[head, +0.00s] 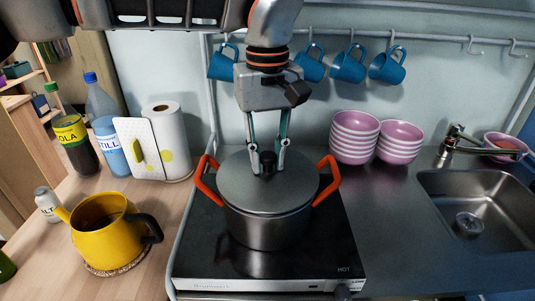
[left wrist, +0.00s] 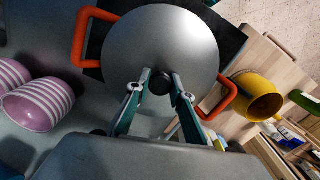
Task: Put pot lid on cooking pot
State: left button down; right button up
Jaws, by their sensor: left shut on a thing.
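The grey pot lid (head: 242,187) with a black knob lies over the steel cooking pot (head: 268,232), level and lined up with its rim. The pot has two orange handles and stands on the black hob. My left gripper (head: 269,163) reaches down from above and is shut on the lid's knob. In the left wrist view the lid (left wrist: 160,40) covers the pot's opening, and the fingertips of the left gripper (left wrist: 162,83) are at the knob. Whether a thin gap is left between lid and rim, I cannot tell. My right gripper is not in view.
A yellow teapot (head: 100,232) stands left of the hob (head: 195,240). Bottles and a paper towel roll (head: 172,145) are behind it. Striped bowls (head: 354,140) and a sink (head: 480,205) are on the right. Blue mugs (head: 346,66) hang from a rail behind my gripper.

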pick_arm(q)
jog(key=shift+f, duration=0.55)
jog(key=c, duration=1.7)
grip_release()
notch_tip(320, 180, up, 12)
